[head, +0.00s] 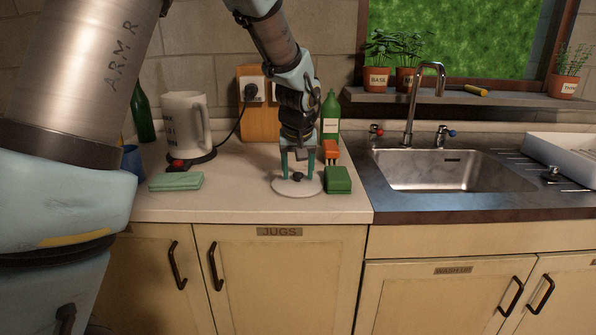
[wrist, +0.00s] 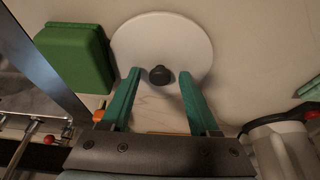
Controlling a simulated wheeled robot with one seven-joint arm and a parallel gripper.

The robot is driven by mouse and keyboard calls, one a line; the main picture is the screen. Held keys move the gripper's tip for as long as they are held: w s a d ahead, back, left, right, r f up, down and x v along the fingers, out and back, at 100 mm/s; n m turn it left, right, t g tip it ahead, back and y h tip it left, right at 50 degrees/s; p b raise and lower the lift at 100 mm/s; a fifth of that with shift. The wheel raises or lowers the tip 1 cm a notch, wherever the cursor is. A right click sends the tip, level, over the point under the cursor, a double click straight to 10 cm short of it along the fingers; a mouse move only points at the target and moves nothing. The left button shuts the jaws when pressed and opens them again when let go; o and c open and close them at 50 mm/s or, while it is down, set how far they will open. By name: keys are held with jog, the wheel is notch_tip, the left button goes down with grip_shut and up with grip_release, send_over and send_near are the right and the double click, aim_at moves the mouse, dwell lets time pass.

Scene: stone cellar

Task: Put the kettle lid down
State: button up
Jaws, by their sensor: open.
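The kettle lid (head: 291,188) is a white round disc with a dark knob, lying flat on the worktop. It also shows in the wrist view (wrist: 135,45), with its black knob (wrist: 159,75) between the fingers. My gripper (head: 298,175) is over the lid with its teal fingers pointing down. In the wrist view, my gripper (wrist: 160,75) is open, one finger on each side of the knob, with gaps on both sides. The white kettle (head: 184,122) stands on its dark base at the left, its cord running to a wall socket.
A green box (head: 338,181) sits close to the lid's right side, with an orange thing (head: 331,150) and a green bottle (head: 331,112) behind. A pale green sponge (head: 176,182) lies left. The sink (head: 455,172) is at the right. Worktop between sponge and lid is clear.

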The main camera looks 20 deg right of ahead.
jog(key=b+v, duration=0.1)
jog(key=v, duration=1.1)
jog(key=shift+n+g+y, duration=0.5)
jog(key=shift+n+y, duration=0.1)
jog(key=shift+n, duration=0.3)
jog(key=a+f, duration=0.2)
jog(key=a, duration=0.4)
jog(key=w+a+f, duration=0.1)
jog(key=a+f, duration=0.2)
jog(key=a, duration=0.3)
jog(key=a+f, duration=0.3)
jog(key=a, duration=0.4)
jog(key=shift+w+a, duration=0.1)
jog(key=shift+w, duration=0.3)
jog(key=s+a+f+n, duration=0.1)
jog(key=s+a+f, duration=0.2)
jog(key=a, duration=0.4)
jog(key=s+a+f+n+g, duration=0.1)
jog(key=s+a+f, duration=0.3)
jog(key=a, duration=0.4)
jog(key=shift+s+a, duration=0.2)
jog(key=shift+s, duration=0.35)
